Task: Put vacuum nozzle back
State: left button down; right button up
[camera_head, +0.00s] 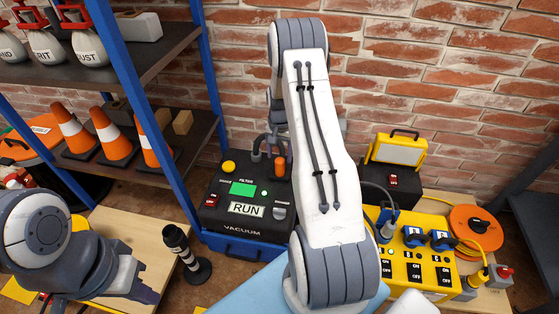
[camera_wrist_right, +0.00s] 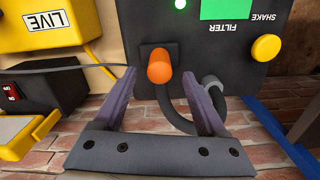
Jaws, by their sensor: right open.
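The black vacuum unit (camera_head: 247,207) stands against the brick wall, with a lit RUN display and the word VACUUM on its front. An orange-ended piece (camera_head: 280,166), perhaps the nozzle, sits at its back right beside a dark hose. In the right wrist view the orange end (camera_wrist_right: 160,66) lies just ahead of the open fingers of my right gripper (camera_wrist_right: 160,84), roughly centred between them. Contact is not visible. My right arm hides much of this area in the head view. My left gripper (camera_head: 140,283) is low at the left, its fingers unclear.
A blue-posted shelf (camera_head: 160,50) with traffic cones (camera_head: 111,134) stands at the left. A black ringed cylinder (camera_head: 185,252) stands upright near my left gripper. A yellow switch box (camera_head: 415,255) and a work light (camera_head: 398,150) are at the right.

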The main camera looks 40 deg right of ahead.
jog(key=shift+a+r+p, duration=0.1)
jog(key=shift+r+p, duration=0.45)
jog(key=shift+r, duration=1.8)
jog(key=s+a+r+n, duration=0.2)
jog(key=a+r+n, duration=0.2)
jog(key=a+r, duration=0.55)
jog(key=s+a+r+n, duration=0.1)
jog(key=a+r+n, duration=0.3)
jog(key=a, duration=1.1)
jog(key=s+a+r+n, duration=0.5)
jog(key=s+a, duration=0.5)
jog(key=s+a+n, duration=0.1)
jog(key=s+n, duration=0.2)
jog(key=s, duration=0.4)
jog(key=s+a+r+n+y, duration=0.1)
jog(key=s+a+n, duration=0.1)
jog(key=s, duration=0.5)
jog(key=shift+s+n, duration=0.35)
jog(key=shift+n, duration=0.15)
jog(key=shift+r, duration=0.1)
